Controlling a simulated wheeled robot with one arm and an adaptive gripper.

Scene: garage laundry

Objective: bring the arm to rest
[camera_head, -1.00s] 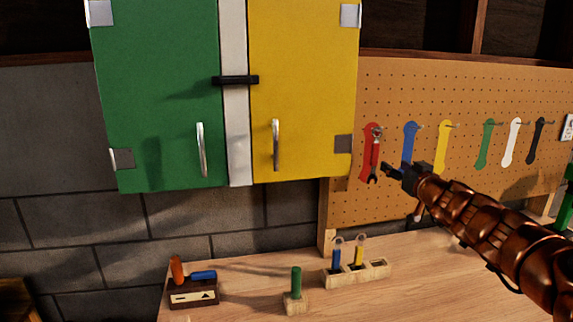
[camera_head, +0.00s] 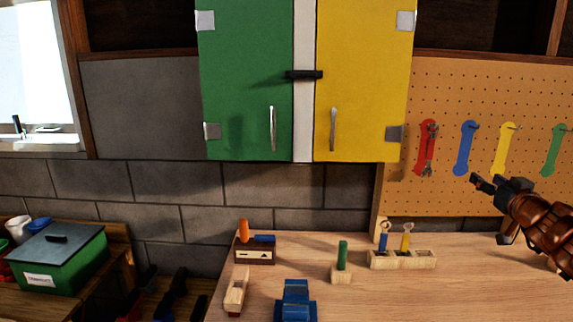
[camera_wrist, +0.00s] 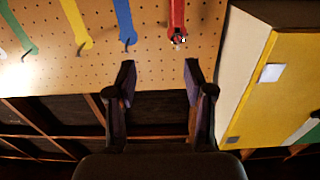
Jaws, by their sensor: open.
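My gripper (camera_head: 487,184) is in front of the pegboard at the right in the head view, with my arm reaching in from the right edge. In the wrist view its two fingers (camera_wrist: 160,82) stand apart with nothing between them. A red tool outline (camera_head: 426,140) with a tool hanging on it is left of the gripper in the head view. In the wrist view the red outline (camera_wrist: 177,15) lies beyond the right finger, with a gap between.
A green and yellow cabinet (camera_head: 362,80) hangs left of the pegboard (camera_head: 450,90). Below, the workbench (camera_head: 470,290) holds a block with a green peg (camera_head: 343,255), a tool rack (camera_head: 425,258) and a blue object (camera_head: 295,303). A green box (camera_head: 50,262) stands at far left.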

